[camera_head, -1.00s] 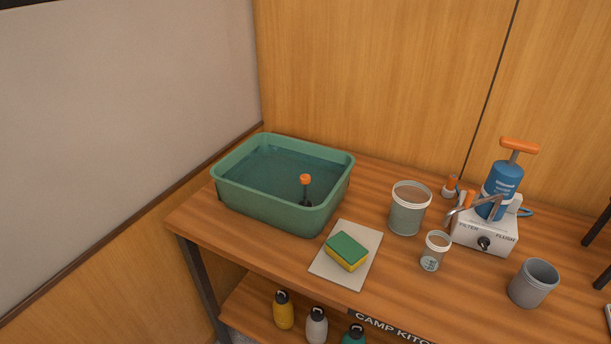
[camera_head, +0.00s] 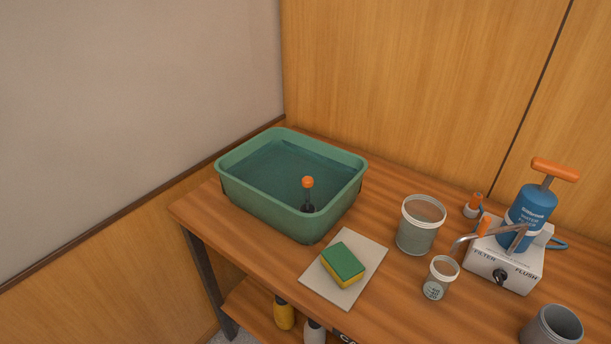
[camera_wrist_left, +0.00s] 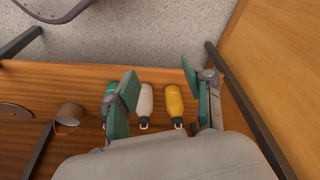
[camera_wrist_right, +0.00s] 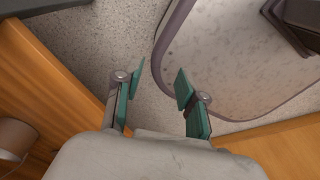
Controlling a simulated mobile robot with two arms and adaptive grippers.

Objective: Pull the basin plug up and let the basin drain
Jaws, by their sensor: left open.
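The green basin (camera_head: 262,207) stands at the left end of the wooden table in the head view, filled with dark water. The plug has an orange knob (camera_head: 308,182) on a dark stem and stands upright in the water near the basin's front right. Neither gripper shows in the head view. My left gripper (camera_wrist_left: 160,90) is open in its own wrist view, with nothing between its fingers, and bottles show beyond it. My right gripper (camera_wrist_right: 158,82) is open and empty in its own wrist view, over the floor.
A sponge (camera_head: 343,262) lies on a pale mat (camera_head: 362,277) before the basin. A clear tub (camera_head: 420,225), a small cup (camera_head: 440,278), a blue pump filter (camera_head: 528,215) and a grey mug (camera_head: 552,328) stand to the right. Walls close in behind and left.

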